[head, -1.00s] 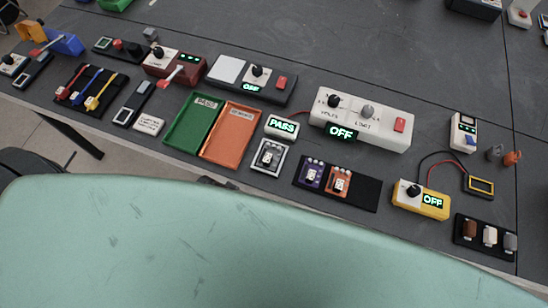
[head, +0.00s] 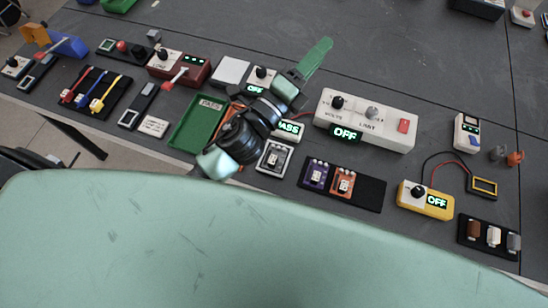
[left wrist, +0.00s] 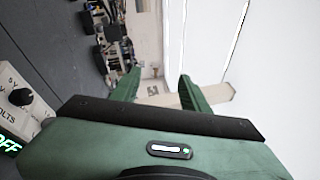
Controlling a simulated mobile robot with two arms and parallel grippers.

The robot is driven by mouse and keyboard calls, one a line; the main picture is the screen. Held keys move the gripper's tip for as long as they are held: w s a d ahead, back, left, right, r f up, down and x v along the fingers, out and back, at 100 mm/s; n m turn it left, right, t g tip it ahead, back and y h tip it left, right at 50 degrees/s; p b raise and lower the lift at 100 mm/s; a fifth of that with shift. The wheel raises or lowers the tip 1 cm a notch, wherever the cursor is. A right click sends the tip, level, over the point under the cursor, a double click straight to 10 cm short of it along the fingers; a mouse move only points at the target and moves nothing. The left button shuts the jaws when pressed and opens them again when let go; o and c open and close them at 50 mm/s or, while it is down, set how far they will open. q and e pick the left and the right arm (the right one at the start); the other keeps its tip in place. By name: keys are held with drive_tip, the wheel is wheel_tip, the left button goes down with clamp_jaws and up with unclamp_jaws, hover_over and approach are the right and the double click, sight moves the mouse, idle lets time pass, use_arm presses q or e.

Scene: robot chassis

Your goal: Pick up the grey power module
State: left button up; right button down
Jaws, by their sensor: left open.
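A small grey module with a white centre (head: 274,157) sits in a light square frame just below the PASS display (head: 290,128); I take it for the grey power module. Similar purple (head: 315,173) and orange (head: 343,184) modules stand in a black tray to its right. My left gripper (head: 318,56) is raised above the table, up and right of the grey module, pointing away toward the back. In the left wrist view its two green fingers (left wrist: 157,84) are apart with nothing between them. The grey module does not show there. My right gripper is not in view.
My left arm hides most of the orange tray beside the green tray (head: 198,122). A white VOLTS/LIMIT box (head: 385,113) reading OFF stands right of the gripper. A yellow box (head: 425,200) and a black rack (head: 487,239) stand further right. The back table is mostly clear.

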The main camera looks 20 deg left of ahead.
use_arm(q)
drive_tip(key=s+d+r+m+g+h, duration=0.2)
drive_tip(key=s+d+m+g+h, duration=0.35)
drive_tip(key=m, duration=0.45)
drive_tip(key=s+d+r+m+g+h, duration=0.2)
drive_tip(key=s+d+m+g+h, duration=0.15)
drive_tip(key=d+m+h, duration=0.55)
drive_tip(key=s+d+f+m+g+y, duration=0.2)
drive_tip(key=s+f+m+g+y, duration=0.4)
drive_tip(key=m, duration=0.5)
drive_tip(key=m+g+y, duration=0.4)
drive_tip(key=m+y, duration=1.2)
drive_tip(key=m, duration=0.1)
hover_over(273, 158)
drive_tip(key=s, duration=0.1)
wheel_tip(273, 158, down, 19)
drive_tip(key=shift+s+f+p, duration=0.1)
drive_tip(key=shift+p, duration=0.2)
drive_tip(key=shift+a+f, duration=0.15)
drive_tip(key=shift+f, duration=0.15)
drive_tip(key=shift+f+p, duration=0.5)
drive_tip(key=shift+f, duration=0.4)
drive_tip(key=f+p, duration=0.1)
drive_tip(key=f, duration=0.1)
drive_tip(key=w+f+p, duration=0.1)
drive_tip(key=f, duration=0.1)
drive_tip(key=shift+d+f, duration=0.15)
drive_tip(key=shift+d, duration=0.05)
drive_tip(key=shift+f, duration=0.4)
clamp_jaws()
